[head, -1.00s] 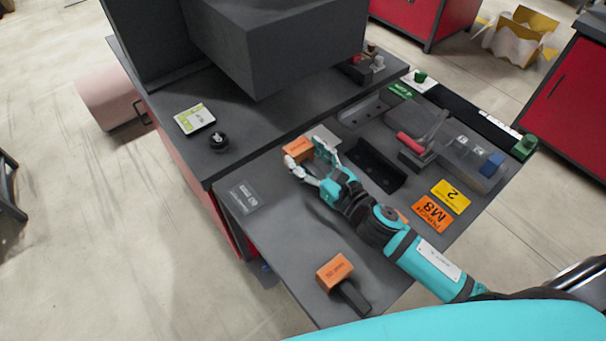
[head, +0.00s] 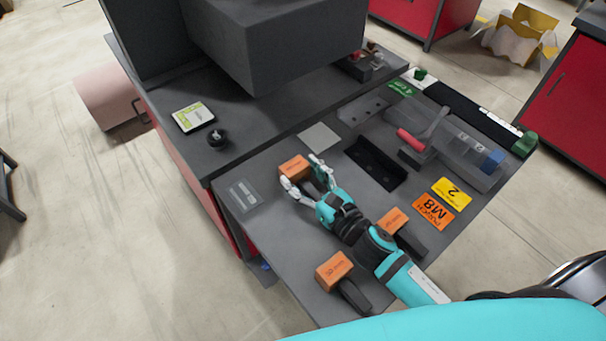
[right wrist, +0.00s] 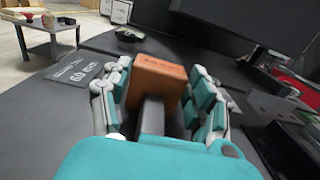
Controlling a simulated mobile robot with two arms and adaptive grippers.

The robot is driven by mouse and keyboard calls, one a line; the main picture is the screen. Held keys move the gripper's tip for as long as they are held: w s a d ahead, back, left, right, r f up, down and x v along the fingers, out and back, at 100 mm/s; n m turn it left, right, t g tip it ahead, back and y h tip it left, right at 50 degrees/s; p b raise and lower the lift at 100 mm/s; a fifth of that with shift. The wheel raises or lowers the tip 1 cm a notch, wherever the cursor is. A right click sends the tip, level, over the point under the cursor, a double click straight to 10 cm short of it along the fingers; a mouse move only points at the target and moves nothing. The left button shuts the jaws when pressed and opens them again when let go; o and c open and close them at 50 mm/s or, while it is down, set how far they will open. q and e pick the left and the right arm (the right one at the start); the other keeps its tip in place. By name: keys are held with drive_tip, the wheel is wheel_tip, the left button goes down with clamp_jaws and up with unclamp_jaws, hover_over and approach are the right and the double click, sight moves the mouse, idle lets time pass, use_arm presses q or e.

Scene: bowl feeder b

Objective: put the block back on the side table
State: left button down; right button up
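An orange block (head: 293,168) with a dark handle sits between the fingers of my right gripper (head: 305,176), above or on the grey side table (head: 285,225). In the right wrist view the block (right wrist: 157,80) is between the two fingers of the gripper (right wrist: 160,95), its handle pointing back toward the palm. Two similar orange blocks with dark handles stand nearer, one beside my forearm (head: 393,220) and one near the front edge (head: 334,270). My left gripper is not in view.
A grey label plate (head: 243,195) lies left of the held block, and a light square plate (head: 318,137) behind it. A black tray (head: 376,165), a red-handled clamp (head: 410,140), a clear bin (head: 470,160) and a M8 sign (head: 433,211) are on the right. The left front is clear.

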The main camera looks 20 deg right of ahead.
drive_tip(key=o, duration=0.3)
drive_tip(key=shift+o, duration=0.2)
drive_tip(key=shift+r, duration=0.1)
drive_tip(key=shift+s, duration=0.15)
drive_tip(key=b+v, duration=0.2)
drive_tip(key=v, duration=0.8)
drive_tip(key=shift+s+d+b, duration=0.15)
drive_tip(key=shift+s+b, duration=0.1)
drive_tip(key=shift+b, duration=0.05)
drive_tip(key=shift+s+d, duration=0.2)
drive_tip(key=shift+s, duration=0.3)
